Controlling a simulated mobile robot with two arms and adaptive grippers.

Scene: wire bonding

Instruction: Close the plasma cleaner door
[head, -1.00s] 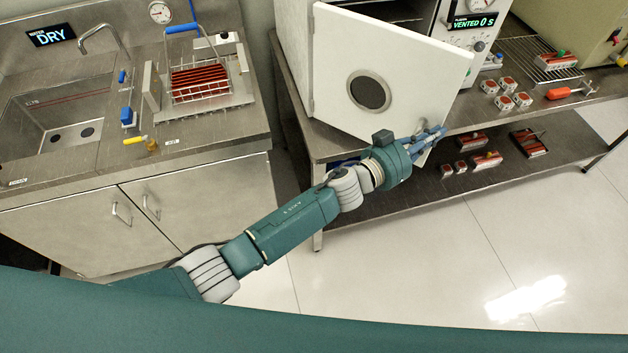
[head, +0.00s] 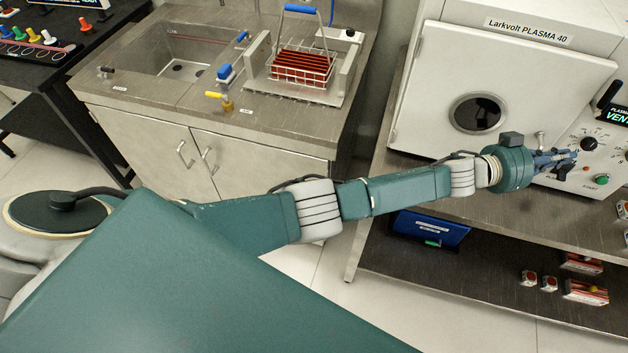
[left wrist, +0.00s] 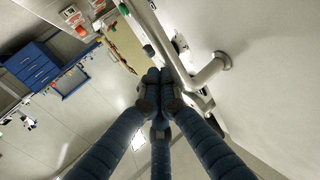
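The white plasma cleaner door (head: 440,100) with its round dark window fills the front of the cleaner in the head view. It lies close to the body; I cannot tell if it is flush. Its handle (head: 540,138) sits near the right edge and also shows in the left wrist view (left wrist: 210,72). My left gripper (head: 572,155) is beside the handle, in front of the control panel. In the left wrist view its fingers (left wrist: 158,82) are drawn together with nothing seen between them, the handle just to their right. My right gripper is not in view.
The control panel (head: 588,165) with knobs and buttons is right of the door. The cleaner stands on a steel bench (head: 510,205); a lower shelf holds a blue case (head: 432,228) and small red-and-white parts. A sink counter (head: 130,92) is on the left.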

